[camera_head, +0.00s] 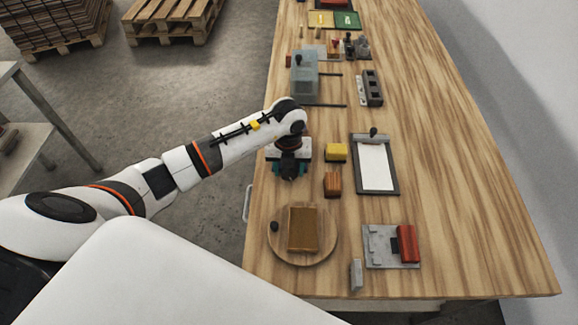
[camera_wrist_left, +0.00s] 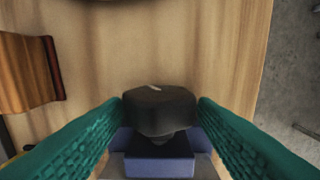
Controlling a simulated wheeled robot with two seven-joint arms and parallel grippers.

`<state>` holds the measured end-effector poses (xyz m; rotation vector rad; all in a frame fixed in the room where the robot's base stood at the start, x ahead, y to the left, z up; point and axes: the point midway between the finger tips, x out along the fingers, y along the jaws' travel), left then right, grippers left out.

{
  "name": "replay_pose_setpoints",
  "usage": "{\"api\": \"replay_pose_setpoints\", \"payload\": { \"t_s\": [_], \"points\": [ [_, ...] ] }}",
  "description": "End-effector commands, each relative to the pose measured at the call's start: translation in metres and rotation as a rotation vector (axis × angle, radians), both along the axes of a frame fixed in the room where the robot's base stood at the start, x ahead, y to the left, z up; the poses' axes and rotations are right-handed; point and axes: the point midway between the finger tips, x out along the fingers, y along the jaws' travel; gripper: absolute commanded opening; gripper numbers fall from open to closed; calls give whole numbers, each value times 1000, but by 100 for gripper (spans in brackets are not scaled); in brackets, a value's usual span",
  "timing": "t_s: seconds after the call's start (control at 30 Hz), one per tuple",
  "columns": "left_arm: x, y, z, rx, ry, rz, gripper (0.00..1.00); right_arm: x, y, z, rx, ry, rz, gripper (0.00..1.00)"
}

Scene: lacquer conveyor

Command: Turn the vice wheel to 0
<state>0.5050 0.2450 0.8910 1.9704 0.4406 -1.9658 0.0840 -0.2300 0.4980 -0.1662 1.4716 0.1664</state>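My left gripper (camera_head: 290,168) is over the near left part of the wooden bench, pointing down. In the left wrist view its two teal fingers (camera_wrist_left: 160,100) stand on either side of a dark knob-like wheel with a small white mark (camera_wrist_left: 160,108). Both fingertips appear to touch the wheel's sides. A blue body (camera_wrist_left: 160,166) shows beneath the wheel. In the head view the arm and gripper hide most of the wheel and what it is mounted on. No number scale can be read. My right gripper is not in view.
Close to the gripper on the bench (camera_head: 450,180) are a yellow block (camera_head: 336,152), an orange-brown block (camera_head: 332,182) and a clipboard (camera_head: 391,180). A round board (camera_head: 284,257) and a grey plate with a red block (camera_head: 378,252) lie nearer. The bench's right side is clear.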

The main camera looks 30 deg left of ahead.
Motion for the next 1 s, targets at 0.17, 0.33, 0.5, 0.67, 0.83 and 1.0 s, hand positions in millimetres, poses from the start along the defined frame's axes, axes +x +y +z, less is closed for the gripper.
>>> {"api": "replay_pose_setpoints", "payload": {
  "t_s": [0.17,0.33,0.5,0.67,0.83,1.0],
  "points": [
    [0,0,0,0,0,0,23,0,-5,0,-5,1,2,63],
    [0,0,0,-4,-2,0,18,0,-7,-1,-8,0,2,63],
    [-1,1,-1,-32,-14,0,18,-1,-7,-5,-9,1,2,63],
    [-1,3,-3,-102,-49,1,18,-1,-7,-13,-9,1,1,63],
    [-2,6,-5,-218,-107,2,18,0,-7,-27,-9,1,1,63],
    [-3,8,-7,-362,-177,3,18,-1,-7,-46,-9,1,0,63]
  ]
}}
